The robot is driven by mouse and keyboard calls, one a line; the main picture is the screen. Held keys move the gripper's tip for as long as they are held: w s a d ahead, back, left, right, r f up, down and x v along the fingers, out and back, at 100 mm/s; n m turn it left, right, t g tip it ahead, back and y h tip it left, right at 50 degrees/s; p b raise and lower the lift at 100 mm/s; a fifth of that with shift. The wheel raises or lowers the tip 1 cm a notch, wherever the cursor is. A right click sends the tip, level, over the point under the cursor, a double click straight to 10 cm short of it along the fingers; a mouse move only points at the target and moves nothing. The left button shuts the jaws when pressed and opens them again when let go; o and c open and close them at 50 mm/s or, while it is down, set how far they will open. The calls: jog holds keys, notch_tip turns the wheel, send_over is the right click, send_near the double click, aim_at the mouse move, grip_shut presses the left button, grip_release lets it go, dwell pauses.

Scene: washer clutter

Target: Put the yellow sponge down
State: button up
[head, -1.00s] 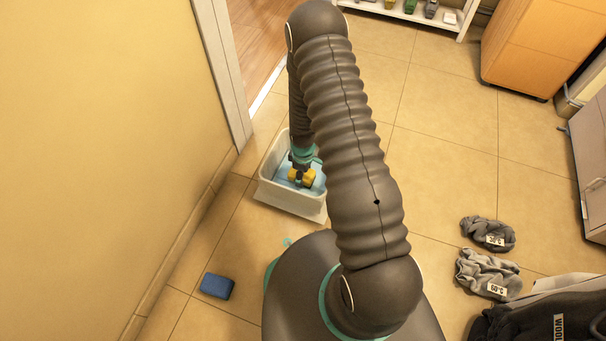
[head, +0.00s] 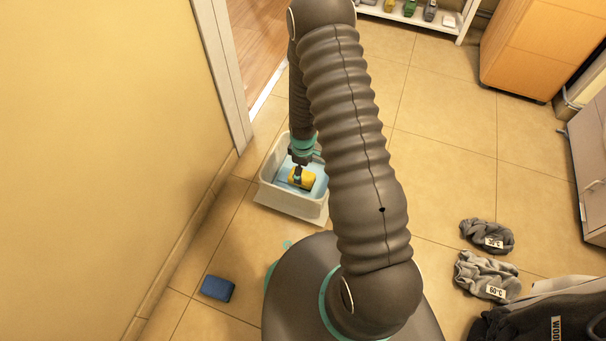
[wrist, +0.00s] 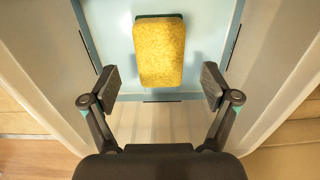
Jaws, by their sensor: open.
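The yellow sponge (head: 301,178) lies in a white tub with a pale blue bottom (head: 294,208). In the wrist view the sponge (wrist: 160,52) rests on the blue area, with a dark green layer at its far edge. My gripper (head: 298,166) is over the tub, above the sponge. In the wrist view my gripper (wrist: 160,88) is open, with its fingers apart on either side and clear space between them and the sponge. Part of the tub is hidden behind my arm in the head view.
A blue sponge (head: 217,288) lies on the tiled floor near the left wall. Two grey cloth bundles with temperature labels (head: 487,234) (head: 486,276) lie at the right. A white shelf (head: 412,14) stands at the back. Open floor lies right of my arm.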

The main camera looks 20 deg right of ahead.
notch_tip(320, 180, up, 7)
notch_tip(320, 180, up, 14)
jog(key=m+t, duration=0.1)
jog(key=m, duration=0.1)
send_over(303, 176)
jog(key=s+r+m+t, duration=0.2)
jog(key=s+r+m, duration=0.15)
jog(key=r, duration=0.85)
jog(key=s+r+m+t, duration=0.2)
jog(key=s+r+m, duration=0.3)
jog(key=s+r, duration=1.1)
jog(key=s, duration=0.3)
jog(key=shift+s+a+r+t+p, duration=0.2)
jog(key=shift+t+p, duration=0.1)
jog(key=shift+p, duration=0.05)
notch_tip(303, 176, up, 5)
jog(key=p, duration=0.5)
